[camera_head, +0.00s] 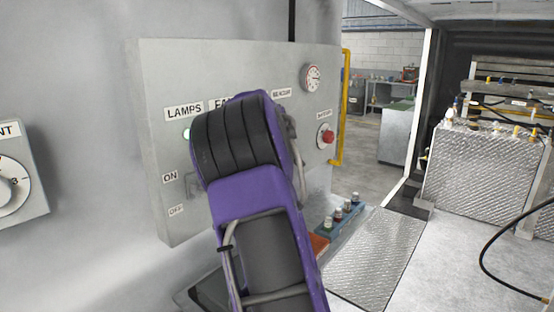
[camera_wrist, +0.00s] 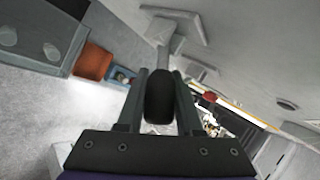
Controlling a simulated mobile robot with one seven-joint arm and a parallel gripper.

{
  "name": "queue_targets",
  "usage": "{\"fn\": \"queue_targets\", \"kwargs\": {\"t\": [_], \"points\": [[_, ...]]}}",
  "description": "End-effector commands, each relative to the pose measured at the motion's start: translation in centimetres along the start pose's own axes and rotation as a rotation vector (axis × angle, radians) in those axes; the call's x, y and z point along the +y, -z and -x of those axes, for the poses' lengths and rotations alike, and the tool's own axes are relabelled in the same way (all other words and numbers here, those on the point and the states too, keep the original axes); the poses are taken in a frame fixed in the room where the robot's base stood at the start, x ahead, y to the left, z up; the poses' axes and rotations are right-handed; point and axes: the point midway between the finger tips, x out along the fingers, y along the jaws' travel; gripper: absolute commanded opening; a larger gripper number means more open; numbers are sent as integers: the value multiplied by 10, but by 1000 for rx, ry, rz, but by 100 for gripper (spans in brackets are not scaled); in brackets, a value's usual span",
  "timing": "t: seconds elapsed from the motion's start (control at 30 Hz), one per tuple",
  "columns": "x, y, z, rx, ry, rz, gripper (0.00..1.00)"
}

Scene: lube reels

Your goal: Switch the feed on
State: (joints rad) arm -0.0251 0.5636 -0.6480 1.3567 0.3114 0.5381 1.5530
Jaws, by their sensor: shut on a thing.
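A grey control panel (camera_head: 150,90) on the wall carries the labels LAMPS, a partly covered one starting with F, ON and OFF. My purple and black arm covers the middle of the panel in the head view, hiding my gripper and the switch there. In the wrist view my gripper (camera_wrist: 160,82) is shut on a black lever handle (camera_wrist: 159,100), one finger on each side. The handle's grey stem (camera_wrist: 166,55) runs to a square base plate (camera_wrist: 180,22) on the panel. Whether the lever stands at ON or OFF cannot be told.
A gauge (camera_head: 311,77) and a red knob (camera_head: 328,137) sit on the panel's right. A yellow pipe (camera_head: 345,110) runs beside it. A dial box (camera_head: 30,170) is at left. Small bottles (camera_head: 338,214) stand in a blue tray below.

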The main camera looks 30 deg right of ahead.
Motion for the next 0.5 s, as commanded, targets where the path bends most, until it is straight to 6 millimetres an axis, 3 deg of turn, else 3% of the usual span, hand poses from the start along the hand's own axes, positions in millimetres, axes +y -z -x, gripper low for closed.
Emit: {"fn": "queue_targets", "kwargs": {"t": [0.1,0.13,0.27,0.5], "points": [[-2,0,1,-1,5,4,0],[-2,0,1,-1,5,4,40],[-2,0,1,-1,5,3,64],[-1,0,0,-1,3,1,64]]}}
